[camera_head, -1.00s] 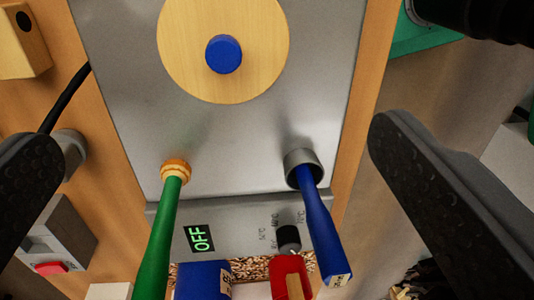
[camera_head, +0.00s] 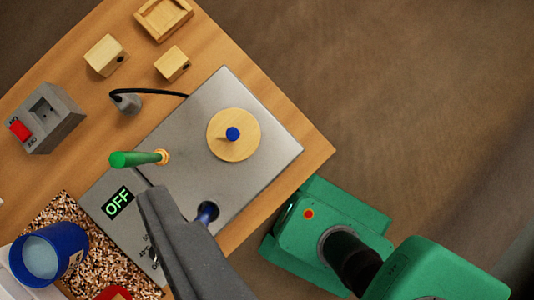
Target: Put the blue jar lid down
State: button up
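The lid, a round pale wooden disc with a blue knob (camera_head: 247,146), lies flat on the grey metal top of the heater box (camera_head: 262,162), near its upper right part. Nothing holds it. An open blue jar (camera_head: 71,240) with pale blue contents stands at the lower left. One dark grey finger of my gripper (camera_head: 158,198) shows at the lower middle, apart from the lid and below it in the picture. It covers part of the heater's front. I see nothing held at its tip. The other finger cannot be made out.
A green-handled tool (camera_head: 135,159) and a blue-handled one (camera_head: 207,212) stick out of the heater top. A switch box (camera_head: 45,118), wooden blocks (camera_head: 105,55) and a wooden tray (camera_head: 163,17) are on the bench. My green body is at the lower right.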

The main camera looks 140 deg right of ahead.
jog(key=s+a+r+n+t, duration=0.2)
jog(key=s+r+n, duration=0.1)
jog(key=r, duration=0.4)
jog(key=s+a+r+n+t, duration=0.2)
jog(key=s+a+r+n, duration=0.1)
jog(key=r, duration=0.4)
jog(key=s+a+r+n+t+y, duration=0.1)
jog(key=s+a+r+n+t, duration=0.1)
jog(key=s+r, duration=0.3)
notch_tip(320, 180, up, 3)
jog(key=shift+s+a+f+n+t, duration=0.1)
jog(key=shift+s+a+n+t, duration=0.25)
jog(key=shift+n+t, duration=0.4)
